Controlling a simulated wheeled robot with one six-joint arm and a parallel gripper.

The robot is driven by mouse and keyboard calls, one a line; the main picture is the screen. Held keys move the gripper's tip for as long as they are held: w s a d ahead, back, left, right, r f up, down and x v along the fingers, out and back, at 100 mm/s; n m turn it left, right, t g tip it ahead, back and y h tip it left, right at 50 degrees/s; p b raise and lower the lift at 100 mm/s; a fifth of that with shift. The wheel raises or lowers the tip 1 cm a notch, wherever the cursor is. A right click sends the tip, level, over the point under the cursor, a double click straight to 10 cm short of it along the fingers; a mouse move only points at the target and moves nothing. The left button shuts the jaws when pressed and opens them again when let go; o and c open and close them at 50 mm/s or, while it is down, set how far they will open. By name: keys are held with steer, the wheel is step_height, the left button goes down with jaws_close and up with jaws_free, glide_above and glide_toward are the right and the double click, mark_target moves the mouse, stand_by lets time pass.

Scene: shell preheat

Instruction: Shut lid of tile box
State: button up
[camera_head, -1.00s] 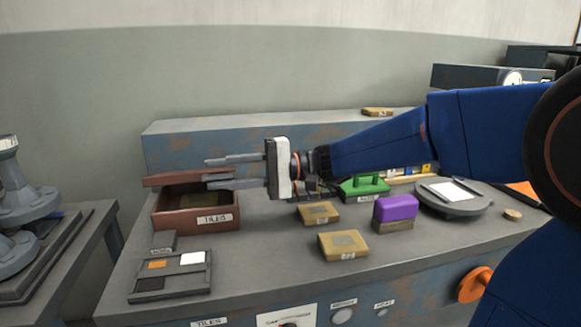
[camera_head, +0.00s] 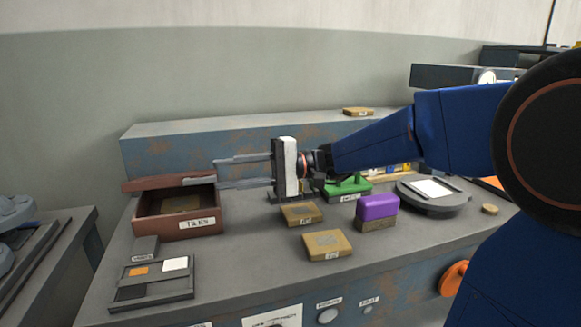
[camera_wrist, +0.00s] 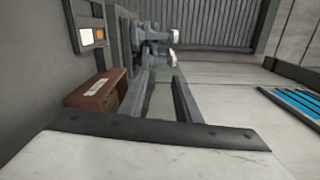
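The reddish-brown tile box (camera_head: 178,230), labelled TILES, stands open at the left of the bench, with a flat tile visible inside. Its lid (camera_head: 150,184) shows as a thin brown slab along the back top edge, raised off the opening; its exact tilt is hard to tell. My gripper (camera_head: 200,172) is open and empty, its two long grey fingers pointing left above the box's back part, in front of the lid in the picture. Whether a finger touches the lid cannot be told. In the wrist view the box (camera_wrist: 98,92) lies left of my open fingers (camera_wrist: 162,76).
A small tray of coloured tiles (camera_head: 152,290) lies in front of the box. A raised back ledge (camera_head: 200,150) runs behind.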

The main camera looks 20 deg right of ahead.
steer(key=d, duration=1.3)
steer(key=shift+d, duration=0.3)
stand_by(1.0)
stand_by(0.3)
